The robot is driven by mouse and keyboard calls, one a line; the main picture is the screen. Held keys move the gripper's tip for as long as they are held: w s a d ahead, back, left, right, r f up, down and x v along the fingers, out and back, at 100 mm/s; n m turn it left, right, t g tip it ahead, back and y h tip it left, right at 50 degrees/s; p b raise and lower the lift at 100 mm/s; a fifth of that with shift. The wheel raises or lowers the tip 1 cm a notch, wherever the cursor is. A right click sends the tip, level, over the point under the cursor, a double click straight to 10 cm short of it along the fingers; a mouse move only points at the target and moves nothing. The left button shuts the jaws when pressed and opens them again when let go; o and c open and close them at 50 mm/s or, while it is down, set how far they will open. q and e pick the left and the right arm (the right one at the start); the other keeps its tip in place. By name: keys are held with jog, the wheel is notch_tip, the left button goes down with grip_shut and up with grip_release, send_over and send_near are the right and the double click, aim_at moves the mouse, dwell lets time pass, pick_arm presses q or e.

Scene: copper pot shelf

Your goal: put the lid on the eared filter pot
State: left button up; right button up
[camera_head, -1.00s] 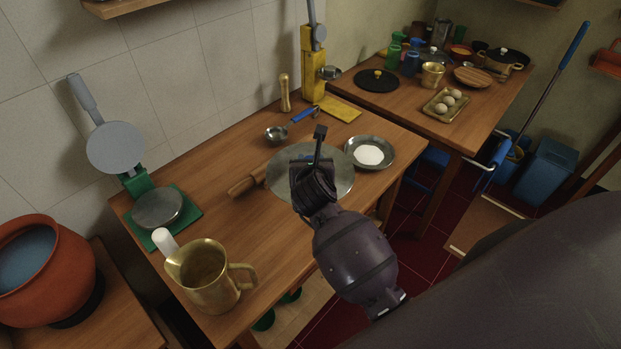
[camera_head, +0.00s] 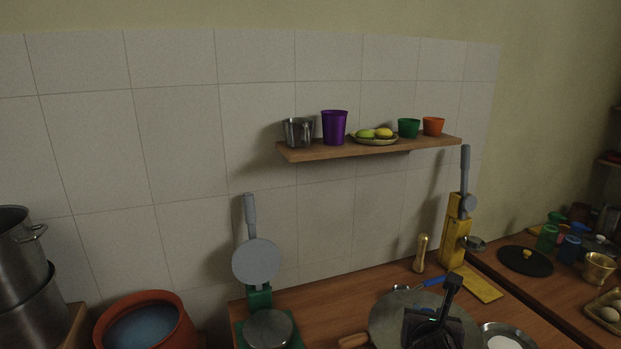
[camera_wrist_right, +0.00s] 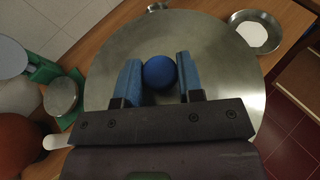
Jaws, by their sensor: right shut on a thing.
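The lid (camera_head: 395,308) is a large round grey metal disc over the wooden counter, cut off by the bottom of the head view. In the right wrist view the lid (camera_wrist_right: 222,75) spreads under my fingers, with a round blue knob (camera_wrist_right: 159,72) in its middle. My right gripper (camera_wrist_right: 160,82) is shut on this knob; it shows dark at the bottom of the head view (camera_head: 435,322). The eared filter pot (camera_head: 18,258) is a tall steel two-tier pot at the far left, its top open, with an ear near the rim. My left gripper is not in view.
A clay pot (camera_head: 146,318) of bluish liquid stands between the filter pot and a grey press (camera_head: 257,262) with a raised plate. A wall shelf (camera_head: 370,150) holds cups and fruit. A bowl of white powder (camera_wrist_right: 257,32) is close beside the lid.

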jog(key=s+a, duration=0.1)
jog(key=s+n+y, duration=0.1)
jog(key=s+a+n+y, duration=0.1)
jog(key=shift+a+r+t, duration=0.3)
jog(key=shift+t, duration=0.1)
jog(key=s, duration=0.1)
jog(key=n+y, duration=0.1)
jog(key=s+f+y, duration=0.1)
jog(key=shift+s+a+f+n, duration=0.1)
jog(key=shift+s+a+n, duration=0.15)
jog(key=shift+s+n, duration=0.05)
jog(key=shift+s+d+f, duration=0.2)
jog(key=shift+d+f, duration=0.15)
jog(key=shift+d, duration=0.2)
jog(key=shift+s, duration=0.1)
